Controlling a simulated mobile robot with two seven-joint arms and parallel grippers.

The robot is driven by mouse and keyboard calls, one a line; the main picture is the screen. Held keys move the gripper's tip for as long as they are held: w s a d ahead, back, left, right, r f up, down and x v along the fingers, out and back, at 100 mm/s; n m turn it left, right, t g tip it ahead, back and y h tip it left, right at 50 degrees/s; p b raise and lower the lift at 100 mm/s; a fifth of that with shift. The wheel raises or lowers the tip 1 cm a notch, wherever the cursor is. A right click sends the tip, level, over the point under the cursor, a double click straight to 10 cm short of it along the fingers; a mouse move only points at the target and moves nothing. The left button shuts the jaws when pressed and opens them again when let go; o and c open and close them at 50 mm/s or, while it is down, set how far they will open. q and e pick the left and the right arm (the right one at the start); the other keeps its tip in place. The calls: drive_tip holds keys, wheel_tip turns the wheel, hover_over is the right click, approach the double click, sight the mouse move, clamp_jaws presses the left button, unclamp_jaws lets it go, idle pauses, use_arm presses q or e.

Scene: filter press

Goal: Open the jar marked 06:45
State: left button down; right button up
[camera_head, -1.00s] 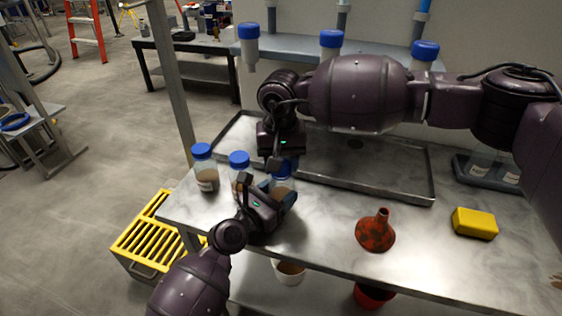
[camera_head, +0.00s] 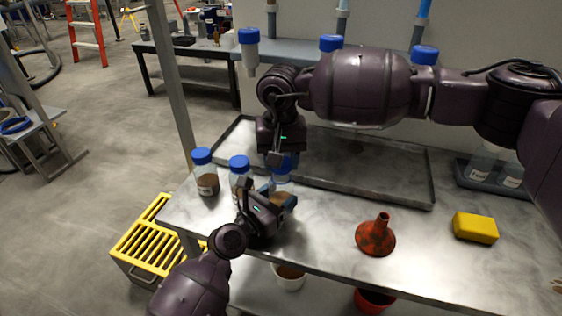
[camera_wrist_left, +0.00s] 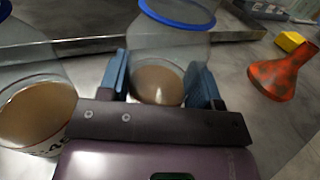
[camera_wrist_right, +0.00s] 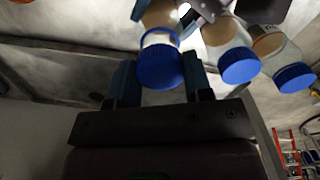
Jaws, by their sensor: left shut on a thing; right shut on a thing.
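Three clear jars with blue lids and brown contents stand at the left of the steel table. My left gripper (camera_head: 270,194) is shut around the body of the rightmost jar (camera_wrist_left: 158,82), low on its side. My right gripper (camera_wrist_right: 160,85) comes from above and is shut on that jar's blue lid (camera_wrist_right: 160,68). The middle jar is partly hidden by my left gripper. I cannot read 06:45 on any jar.
A red funnel (camera_head: 375,236) and a yellow sponge (camera_head: 475,227) lie on the table (camera_head: 330,225) to the right. A shallow metal tray (camera_head: 400,190) lies behind the jars. A dark rack (camera_head: 466,174) with labelled containers is at the right.

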drive_tip(key=shift+r, duration=0.15)
drive_tip(key=shift+r, duration=1.95)
use_arm(q)
drive_tip(key=shift+c, duration=1.1)
unclamp_jaws()
